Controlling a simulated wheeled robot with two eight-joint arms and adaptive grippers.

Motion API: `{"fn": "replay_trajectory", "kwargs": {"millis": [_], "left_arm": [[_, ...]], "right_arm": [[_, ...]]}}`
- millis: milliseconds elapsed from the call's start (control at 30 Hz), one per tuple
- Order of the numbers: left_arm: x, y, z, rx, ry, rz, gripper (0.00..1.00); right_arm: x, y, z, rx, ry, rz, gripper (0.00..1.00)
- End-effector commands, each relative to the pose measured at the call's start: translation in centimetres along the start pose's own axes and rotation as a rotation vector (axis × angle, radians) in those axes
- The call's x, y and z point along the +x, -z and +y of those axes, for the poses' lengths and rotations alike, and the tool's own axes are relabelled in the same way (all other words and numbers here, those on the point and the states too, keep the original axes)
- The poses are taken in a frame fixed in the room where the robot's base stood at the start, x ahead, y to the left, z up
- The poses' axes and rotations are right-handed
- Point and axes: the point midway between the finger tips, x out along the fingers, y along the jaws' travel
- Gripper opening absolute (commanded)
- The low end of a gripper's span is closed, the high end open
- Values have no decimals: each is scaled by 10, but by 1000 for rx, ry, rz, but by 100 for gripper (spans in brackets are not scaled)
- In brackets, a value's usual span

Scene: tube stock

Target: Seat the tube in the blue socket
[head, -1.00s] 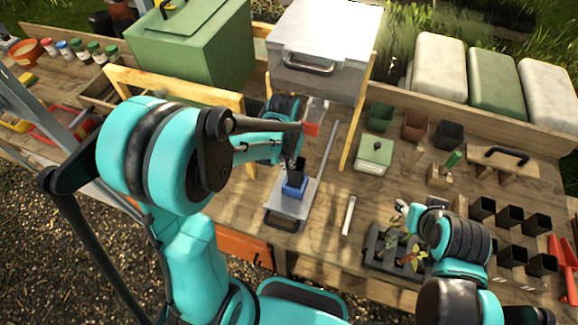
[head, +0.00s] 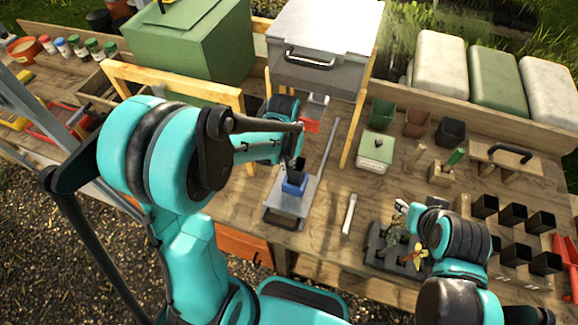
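The blue socket (head: 294,184) stands on a grey metal plate (head: 285,207) on the wooden bench. My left gripper (head: 298,166) points down right above the socket, its dark fingers small and partly behind my own arm. I cannot make out the tube; it may be hidden at the fingers or in the socket. Whether the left fingers are open or shut does not show. My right gripper (head: 401,208) is over the dark seedling tray (head: 376,251), apart from the socket; its finger state is too small to tell.
A grey metal box (head: 318,70) and a wooden frame (head: 170,84) stand behind the socket. A pale strip (head: 349,214) lies right of the plate. A green-lidded box (head: 376,151) and several black pots (head: 513,215) stand to the right.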

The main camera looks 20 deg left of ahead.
Motion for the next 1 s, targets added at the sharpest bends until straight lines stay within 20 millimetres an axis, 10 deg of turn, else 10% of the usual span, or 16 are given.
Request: {"fn": "replay_trajectory", "kwargs": {"millis": [1000], "left_arm": [[14,0,-1,0,0,0,0]], "right_arm": [[12,-8,0,0,0,0,40]]}}
